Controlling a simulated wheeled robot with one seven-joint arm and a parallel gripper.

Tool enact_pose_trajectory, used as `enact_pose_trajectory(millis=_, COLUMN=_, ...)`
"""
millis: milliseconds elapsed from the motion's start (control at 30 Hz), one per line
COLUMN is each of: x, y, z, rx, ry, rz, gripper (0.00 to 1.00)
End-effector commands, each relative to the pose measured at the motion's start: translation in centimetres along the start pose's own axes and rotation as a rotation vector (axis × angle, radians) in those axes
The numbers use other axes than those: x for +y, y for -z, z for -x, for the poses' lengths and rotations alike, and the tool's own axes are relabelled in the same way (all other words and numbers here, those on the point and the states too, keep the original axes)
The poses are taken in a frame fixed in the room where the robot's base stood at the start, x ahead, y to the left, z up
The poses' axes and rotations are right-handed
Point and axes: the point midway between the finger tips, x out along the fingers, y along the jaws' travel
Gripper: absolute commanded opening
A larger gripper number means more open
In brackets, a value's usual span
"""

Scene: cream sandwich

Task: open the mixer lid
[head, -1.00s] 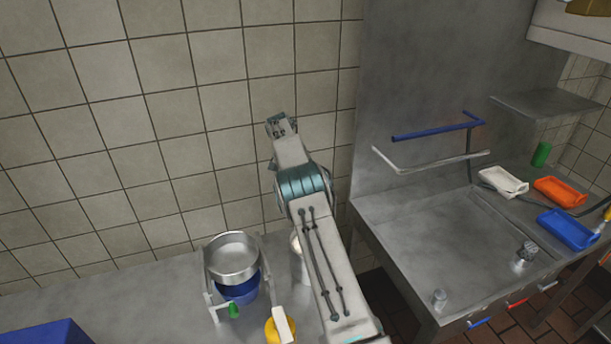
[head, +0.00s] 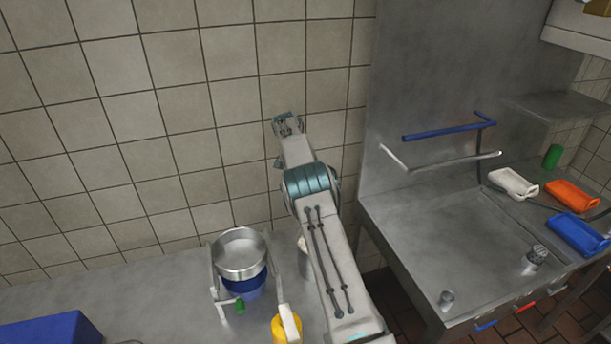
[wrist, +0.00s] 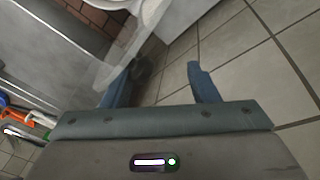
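My gripper (head: 287,122) is raised in front of the tiled wall, above and behind the counter. In the wrist view its two blue fingers (wrist: 160,85) are apart with nothing between them. On the counter, a round metal pan (head: 240,252) sits in a light frame with a blue container (head: 244,284) under it and a green knob (head: 240,306) in front. This may be the mixer, but I cannot tell for certain, nor whether the pan is its lid. My gripper is well clear of it. A pale object (head: 303,255) beside it is partly hidden by my arm.
A yellow item with a white part (head: 287,326) stands near the counter's front. A blue box (head: 50,330) is at the lower left. On the right, a steel unit (head: 450,240) carries a blue bar (head: 440,133) and white, orange and blue trays (head: 578,232).

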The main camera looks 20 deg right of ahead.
Motion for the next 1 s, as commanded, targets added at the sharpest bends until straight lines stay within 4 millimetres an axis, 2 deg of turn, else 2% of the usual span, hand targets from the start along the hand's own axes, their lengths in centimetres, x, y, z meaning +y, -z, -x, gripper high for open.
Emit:
enact_pose_trajectory(millis=33, x=-0.3, y=-0.6, z=-0.7, rx=-0.015, ry=0.001, rz=0.003, gripper=0.49)
enact_pose_trajectory(millis=367, x=-0.2, y=-0.4, z=-0.6, rx=-0.014, ry=0.000, rz=0.001, gripper=0.49)
enact_pose_trajectory(millis=467, x=-0.2, y=-0.4, z=0.0, rx=-0.011, ry=0.001, rz=0.001, gripper=0.49)
enact_pose_trajectory(millis=567, x=-0.3, y=-0.3, z=1.4, rx=-0.007, ry=0.004, rz=0.001, gripper=0.49)
enact_pose_trajectory(millis=800, x=-0.1, y=-0.1, z=7.1, rx=-0.001, ry=0.005, rz=0.000, gripper=0.49)
enact_pose_trajectory(millis=1000, x=0.5, y=0.2, z=10.4, rx=-0.003, ry=0.001, rz=-0.006, gripper=0.49)
